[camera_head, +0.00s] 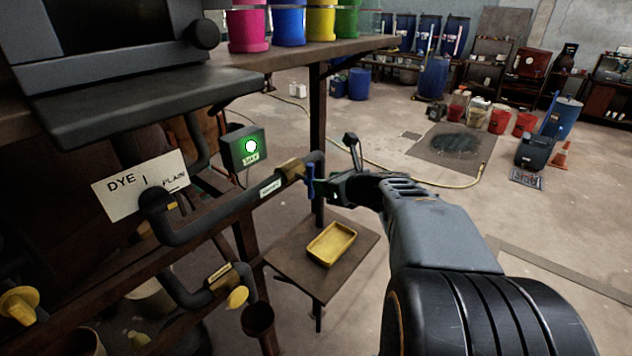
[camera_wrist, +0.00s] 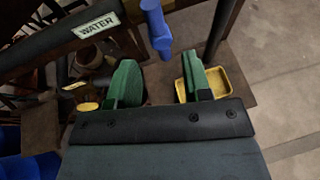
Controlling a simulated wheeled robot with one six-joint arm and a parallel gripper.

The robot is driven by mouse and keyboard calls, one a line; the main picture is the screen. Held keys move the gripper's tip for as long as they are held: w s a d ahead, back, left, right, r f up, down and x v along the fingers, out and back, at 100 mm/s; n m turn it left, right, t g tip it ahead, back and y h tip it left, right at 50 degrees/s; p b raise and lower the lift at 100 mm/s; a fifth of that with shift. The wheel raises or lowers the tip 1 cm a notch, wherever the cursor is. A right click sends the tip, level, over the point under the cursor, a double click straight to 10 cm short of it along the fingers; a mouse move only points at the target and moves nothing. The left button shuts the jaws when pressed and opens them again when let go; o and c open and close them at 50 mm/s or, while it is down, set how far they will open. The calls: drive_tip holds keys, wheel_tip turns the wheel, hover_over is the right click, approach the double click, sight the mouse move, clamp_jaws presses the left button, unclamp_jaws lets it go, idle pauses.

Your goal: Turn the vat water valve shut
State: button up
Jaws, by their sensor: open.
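The water valve has a blue handle (camera_head: 311,180) on a brass body (camera_head: 290,170), set in a dark pipe with a small label beside it. In the head view the handle stands roughly upright, across the slanting pipe. In the wrist view the blue handle (camera_wrist: 157,28) is at the top, near the pipe label WATER (camera_wrist: 96,24). My gripper (camera_head: 328,188) is just right of the handle. In the wrist view its green fingers (camera_wrist: 161,82) are spread and empty. The handle lies beyond the tips, in line with the gap. I cannot tell if anything touches.
A DYE/PLAIN sign (camera_head: 141,186) and a green-lit box (camera_head: 244,148) are left of the valve. A yellow tray (camera_head: 331,244) lies on a low stand below. Coloured pots (camera_head: 289,24) line the shelf above. A table post (camera_head: 318,120) stands close by. Open floor lies right.

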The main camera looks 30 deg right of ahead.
drive_tip(key=v, duration=0.6)
drive_tip(key=shift+s, duration=0.25)
idle(0.3)
drive_tip(key=s+a+f+n+g, duration=0.2)
drive_tip(key=f+n+g, duration=0.15)
drive_tip(key=n, duration=0.45)
drive_tip(key=s+a+f+n+g, duration=0.1)
drive_tip(key=s+f+n+g, duration=0.15)
drive_tip(key=f+n, duration=0.4)
drive_tip(key=s+a+n+g+h, duration=0.2)
drive_tip(key=a+n, duration=0.8)
drive_tip(key=n, duration=0.9)
drive_tip(key=s+h, duration=0.1)
drive_tip(key=s, duration=0.1)
drive_tip(key=shift+s+a+f+g, duration=0.2)
drive_tip(key=shift+s+a+g, duration=0.1)
drive_tip(key=shift+a, duration=0.1)
